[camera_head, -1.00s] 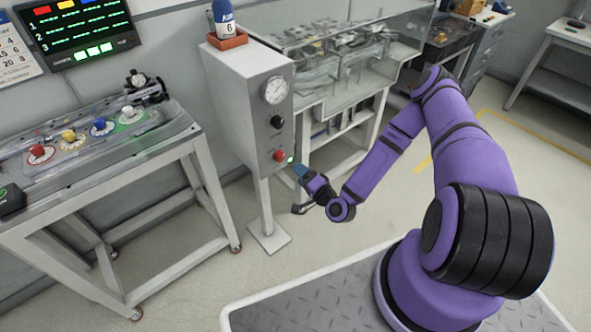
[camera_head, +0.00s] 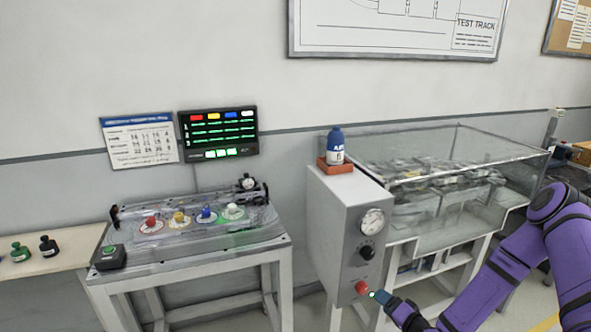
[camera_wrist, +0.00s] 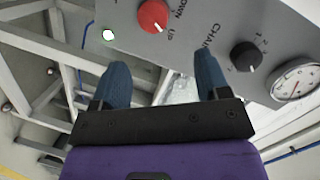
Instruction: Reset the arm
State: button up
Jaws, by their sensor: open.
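My purple arm reaches in from the right in the head view. My gripper (camera_head: 382,298) is at the front of the grey control box (camera_head: 338,226), close to its red knob (camera_head: 361,287) and a lit green lamp. In the wrist view my gripper (camera_wrist: 163,80) shows two blue fingers set apart with nothing between them. The red knob (camera_wrist: 153,15) lies just beyond the fingertips; I cannot tell whether they touch the box. A black knob (camera_wrist: 245,56) and a round gauge (camera_wrist: 296,80) are to the right.
A glass-walled track case (camera_head: 430,230) stands behind and right of the box. A blue-capped bottle (camera_head: 336,146) sits in an orange holder on top. Left is a metal table (camera_head: 180,258) with coloured knobs, below a lit display (camera_head: 218,133).

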jog(key=s+d+r+n+g+h, duration=0.1)
jog(key=d+r+n+g+h, duration=0.1)
jog(key=r, duration=0.9)
jog(key=d+r+n+g+h, duration=0.2)
jog(key=r+n+g+h, duration=0.1)
jog(key=r, duration=0.8)
jog(key=s+d+r+n+g+h, duration=0.1)
jog(key=d+r+n+g+h, duration=0.15)
jog(key=r, duration=0.85)
jog(key=s+a+r+h, duration=0.1)
jog(key=s+a+r, duration=0.1)
jog(key=s+r, duration=1.1)
jog(key=s+a+r, duration=0.1)
jog(key=s+r, duration=0.1)
jog(key=s, duration=0.6)
jog(key=s+a+r+g+y, duration=0.1)
jog(key=s+r, duration=0.2)
jog(key=s, duration=0.4)
jog(key=shift+s+m, duration=0.35)
jog(key=shift+s, duration=0.05)
jog(key=shift+g, duration=0.25)
